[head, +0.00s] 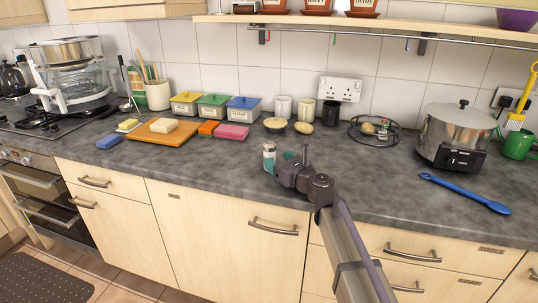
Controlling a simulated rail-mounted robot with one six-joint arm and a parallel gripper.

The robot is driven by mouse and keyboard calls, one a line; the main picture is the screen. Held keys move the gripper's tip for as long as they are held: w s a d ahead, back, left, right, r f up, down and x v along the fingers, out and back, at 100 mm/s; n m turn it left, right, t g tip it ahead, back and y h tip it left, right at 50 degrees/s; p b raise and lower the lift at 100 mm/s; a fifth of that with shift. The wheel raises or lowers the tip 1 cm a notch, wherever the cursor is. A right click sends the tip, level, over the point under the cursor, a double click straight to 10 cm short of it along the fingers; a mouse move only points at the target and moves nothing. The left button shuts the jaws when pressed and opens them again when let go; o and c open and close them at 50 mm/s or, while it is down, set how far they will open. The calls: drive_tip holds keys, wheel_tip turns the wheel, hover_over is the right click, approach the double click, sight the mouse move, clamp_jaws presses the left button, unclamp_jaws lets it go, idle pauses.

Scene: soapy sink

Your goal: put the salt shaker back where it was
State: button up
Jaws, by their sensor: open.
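The gripper hides part of the shaker's lower right side. I cannot tell whether a finger touches it.
Behind are a small bowl (275,124), a potato-like item (303,128), cups (283,107) and a black wire basket (375,129). To the left are a pink block (232,132) and an orange board (160,134). A slow cooker (455,135) and blue spoon (465,193) are right.

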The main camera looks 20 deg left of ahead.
drive_tip(key=v, duration=0.5)
drive_tip(key=shift+s+d, duration=0.15)
